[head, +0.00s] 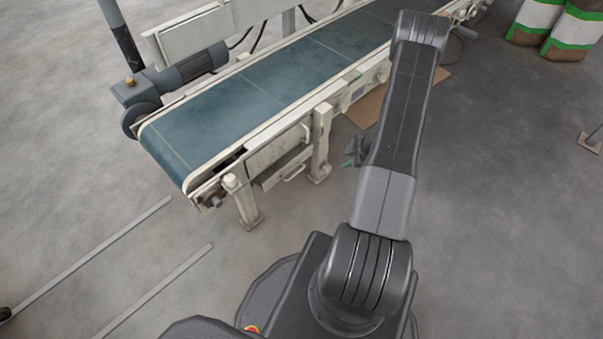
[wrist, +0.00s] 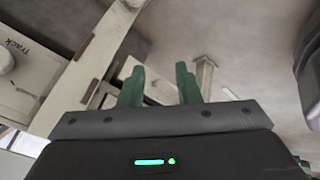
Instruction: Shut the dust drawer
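The dust drawer (head: 284,169) is a cream metal box under the near end of the conveyor in the head view. It juts out from the frame, with a bar handle on its front. My gripper (head: 353,153) is partly hidden behind my arm, to the right of the drawer and beyond a conveyor leg. In the wrist view my gripper (wrist: 159,86) has its two green fingers apart, with nothing held between them. Pale metal parts show behind the fingers; I cannot tell which of them belong to the drawer.
The conveyor (head: 240,103) has a blue belt and a cream frame. A leg (head: 321,145) stands right of the drawer, another (head: 244,201) at left. A brown sheet (head: 368,108) lies on the floor. Bags (head: 571,33) stand at the far right.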

